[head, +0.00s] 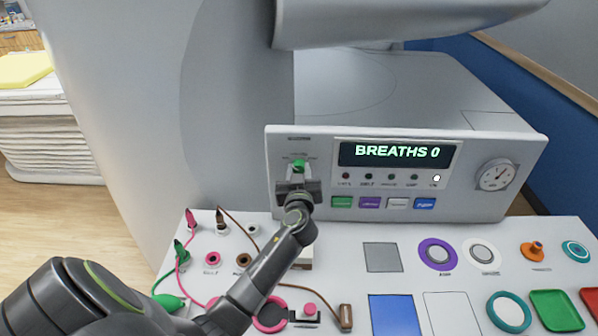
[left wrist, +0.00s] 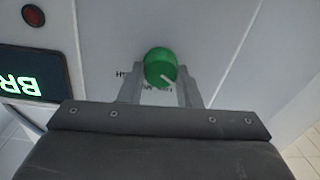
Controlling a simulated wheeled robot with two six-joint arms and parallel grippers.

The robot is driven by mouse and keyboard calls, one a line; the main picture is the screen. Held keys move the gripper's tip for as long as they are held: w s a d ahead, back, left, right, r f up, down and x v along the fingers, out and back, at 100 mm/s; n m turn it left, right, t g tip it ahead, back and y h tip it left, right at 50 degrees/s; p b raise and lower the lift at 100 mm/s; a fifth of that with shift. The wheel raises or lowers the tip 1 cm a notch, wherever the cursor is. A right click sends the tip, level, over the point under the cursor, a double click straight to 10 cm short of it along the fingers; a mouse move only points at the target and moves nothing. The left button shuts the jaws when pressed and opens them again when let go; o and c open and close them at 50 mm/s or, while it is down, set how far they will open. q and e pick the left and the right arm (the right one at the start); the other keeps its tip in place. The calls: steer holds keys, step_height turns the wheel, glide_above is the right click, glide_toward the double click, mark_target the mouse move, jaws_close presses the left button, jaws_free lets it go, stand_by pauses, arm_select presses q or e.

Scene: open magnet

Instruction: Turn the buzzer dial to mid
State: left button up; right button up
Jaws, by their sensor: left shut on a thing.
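The green buzzer dial (head: 299,166) is at the upper left of the grey console's front. It also shows in the left wrist view (left wrist: 158,62), where its white pointer line slants to the lower right. Small labels lie around it; one at its left begins with H, and those below it are partly hidden. My left gripper (head: 298,180) is at the dial. In the left wrist view its fingers (left wrist: 160,80) are on both sides of the dial, shut on it. My right gripper is not in view.
The console display (head: 397,153) reads BREATHS 0, with several coloured buttons below it and a round gauge (head: 496,175) at its right. The white panel (head: 350,285) in front carries coloured plugs, cables, rings and trays. A large grey housing overhangs above.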

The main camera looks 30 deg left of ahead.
arm_select(q)
steer(key=shift+c, duration=1)
steer(key=shift+m, duration=0.3)
steer(key=m+b, duration=0.1)
steer(key=m, duration=0.1)
steer(key=shift+m+b, duration=0.3)
steer(key=shift+m, duration=0.1)
steer(key=m, duration=0.4)
steer(key=shift+d+m+b, duration=0.1)
steer(key=shift+m+b, duration=0.2)
steer(key=shift+b, duration=0.1)
steer(key=m, duration=0.3)
steer(key=shift+m, duration=0.4)
steer(key=shift+w+f+m+t+p, duration=0.1)
steer(key=shift+m+t+p, duration=0.35)
steer(key=shift+m, duration=1.75)
